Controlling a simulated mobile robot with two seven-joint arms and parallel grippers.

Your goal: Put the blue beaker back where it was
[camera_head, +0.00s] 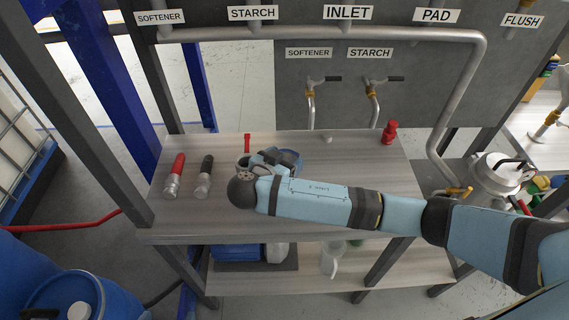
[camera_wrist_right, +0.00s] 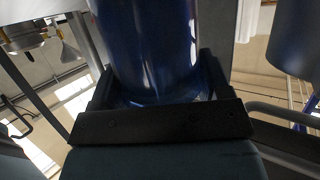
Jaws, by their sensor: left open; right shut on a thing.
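The blue beaker (camera_wrist_right: 155,45) fills the upper middle of the right wrist view, upright in that picture between the two dark fingers. My right gripper (camera_wrist_right: 157,85) is shut on it. In the head view my right arm reaches in from the right over the shelf top (camera_head: 350,160), and its gripper (camera_head: 279,160) is near the middle of the shelf. The arm and gripper hide most of the beaker there, and I cannot tell whether its base touches the shelf. My left gripper is not in view.
A red-handled coupling (camera_head: 174,176) and a black-handled coupling (camera_head: 204,178) lie on the shelf's left. A red fitting (camera_head: 390,132) stands at the back right. Two taps (camera_head: 311,95) (camera_head: 374,92) come out of the back panel. A metal pot (camera_head: 495,172) is right of the shelf.

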